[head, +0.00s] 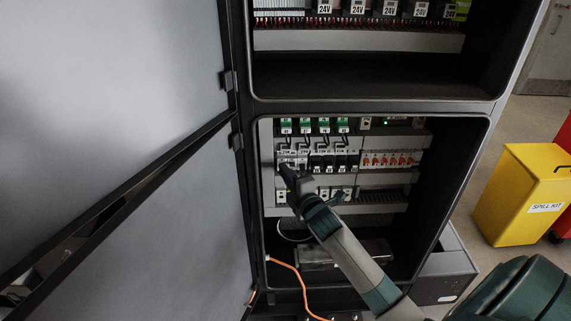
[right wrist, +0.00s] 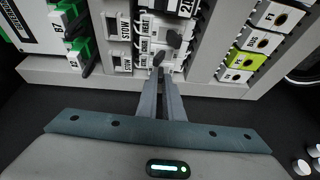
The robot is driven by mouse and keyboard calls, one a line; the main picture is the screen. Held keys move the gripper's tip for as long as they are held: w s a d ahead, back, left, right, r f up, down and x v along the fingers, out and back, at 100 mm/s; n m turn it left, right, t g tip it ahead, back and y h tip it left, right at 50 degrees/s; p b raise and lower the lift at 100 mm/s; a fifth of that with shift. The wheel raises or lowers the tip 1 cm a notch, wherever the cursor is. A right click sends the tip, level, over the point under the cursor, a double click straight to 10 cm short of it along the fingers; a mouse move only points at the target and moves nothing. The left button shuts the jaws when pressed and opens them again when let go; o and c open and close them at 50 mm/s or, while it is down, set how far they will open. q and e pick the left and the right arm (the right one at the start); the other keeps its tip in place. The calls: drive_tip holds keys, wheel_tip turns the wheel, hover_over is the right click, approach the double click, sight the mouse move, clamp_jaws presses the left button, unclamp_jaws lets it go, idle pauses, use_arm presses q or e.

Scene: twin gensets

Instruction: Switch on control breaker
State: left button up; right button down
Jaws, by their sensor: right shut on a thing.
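A row of white breakers (head: 292,160) with dark toggles sits on the lower panel of the open cabinet in the head view. My right gripper (head: 284,168) reaches in from the lower right to the left end of this row. In the right wrist view the gripper's two long fingers (right wrist: 161,76) are close together at a dark breaker toggle (right wrist: 158,60) at the row's end. They are shut on it, though the tips partly hide it. My left gripper is not in view.
Green-topped modules (head: 314,126) sit above the breakers, and orange-marked switches (head: 390,160) sit to their right. The open cabinet door (head: 195,225) stands left. A yellow spill kit bin (head: 522,195) stands on the floor at right. An orange cable (head: 290,268) hangs below.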

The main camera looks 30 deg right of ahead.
drive_tip(key=r+g+p, duration=0.1)
drive_tip(key=p, duration=0.2)
drive_tip(key=r+m+g+y+p, duration=0.1)
drive_tip(key=g+p, duration=0.1)
drive_tip(key=p, duration=0.1)
drive_tip(key=shift+w+d+g, duration=0.15)
drive_tip(key=shift+w+g, duration=0.05)
drive_tip(key=shift+g, duration=0.1)
drive_tip(key=shift+f, duration=0.1)
drive_tip(key=c, duration=1.9)
unclamp_jaws()
drive_tip(key=shift+s, duration=0.1)
